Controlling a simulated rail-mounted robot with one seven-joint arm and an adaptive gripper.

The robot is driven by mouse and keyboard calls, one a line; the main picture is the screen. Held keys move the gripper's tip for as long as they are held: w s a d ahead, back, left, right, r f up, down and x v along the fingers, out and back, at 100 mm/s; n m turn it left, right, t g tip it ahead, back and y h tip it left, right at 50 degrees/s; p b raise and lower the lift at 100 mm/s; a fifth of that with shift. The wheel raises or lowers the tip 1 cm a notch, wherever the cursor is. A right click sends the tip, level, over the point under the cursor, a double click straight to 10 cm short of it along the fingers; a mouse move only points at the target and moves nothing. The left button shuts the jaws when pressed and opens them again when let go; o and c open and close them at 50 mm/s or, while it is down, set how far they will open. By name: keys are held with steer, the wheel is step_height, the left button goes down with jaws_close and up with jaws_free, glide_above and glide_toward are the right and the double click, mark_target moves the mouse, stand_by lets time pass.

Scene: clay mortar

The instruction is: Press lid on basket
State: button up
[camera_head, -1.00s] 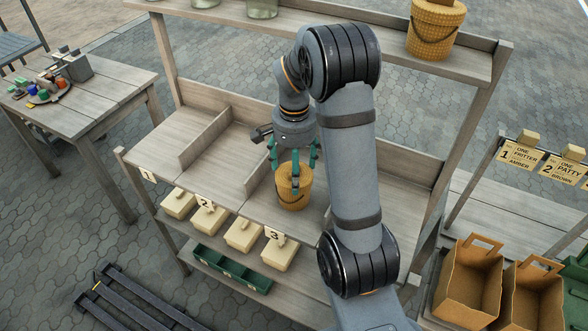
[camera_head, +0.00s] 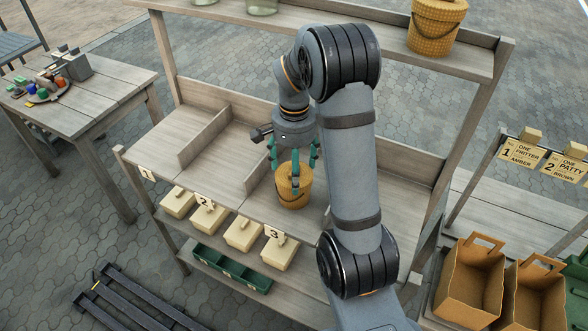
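A yellow woven basket (camera_head: 293,190) with a dark handle stands upright on the wooden shelf, in the section by the number 3 tag. My gripper (camera_head: 295,180) is directly above it, with its green fingers pointing down and their tips at the basket's top. The fingers look spread apart. A lid cannot be told apart from the basket's top, which the fingers partly hide. I cannot tell whether the fingers touch it or hold anything.
A second woven basket (camera_head: 437,28) stands on the upper shelf at right. Low wooden dividers (camera_head: 204,138) split the work shelf (camera_head: 225,175). Cream boxes (camera_head: 243,234) and a green tray (camera_head: 232,270) sit below. Paper bags (camera_head: 470,282) stand at lower right.

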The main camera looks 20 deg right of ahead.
stand_by(0.3)
steer(key=o, duration=0.9)
steer(key=shift+o, duration=0.5)
steer(key=shift+r, duration=0.1)
steer(key=shift+r+p, duration=2.45)
steer(key=shift+r, duration=0.5)
steer(key=shift+c, duration=0.9)
jaws_close()
